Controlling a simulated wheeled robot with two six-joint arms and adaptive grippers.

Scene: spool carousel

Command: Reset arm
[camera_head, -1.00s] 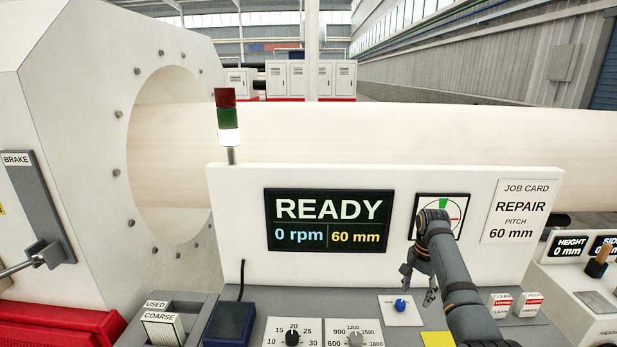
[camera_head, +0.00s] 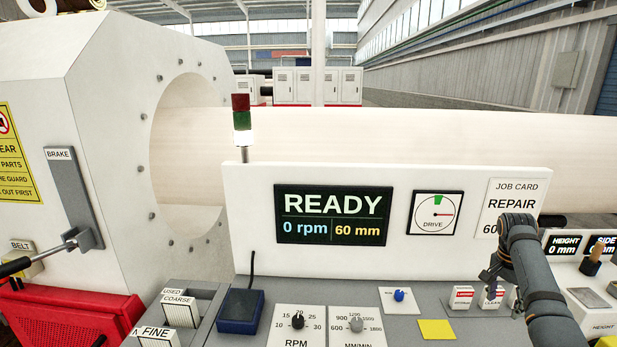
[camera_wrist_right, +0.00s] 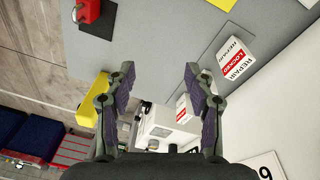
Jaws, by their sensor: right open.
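My right arm comes in from the lower right in the head view, and my right gripper (camera_head: 490,285) hangs over the console's right end, beside the small label blocks. In the right wrist view its two fingers (camera_wrist_right: 160,82) are spread wide with nothing between them. Past the fingers I see the grey panel and a white block (camera_wrist_right: 238,60) marked REPAIR and LOCKED. The arm covers part of the job card (camera_head: 512,198). My left gripper is not in view.
The console screen (camera_head: 334,215) reads READY, 0 rpm and 60 mm. A blue knob (camera_head: 399,295), a yellow square (camera_head: 437,330) and two dials sit on the panel. The brake lever (camera_head: 72,200) is at the left. A large pale roll (camera_head: 380,135) lies behind.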

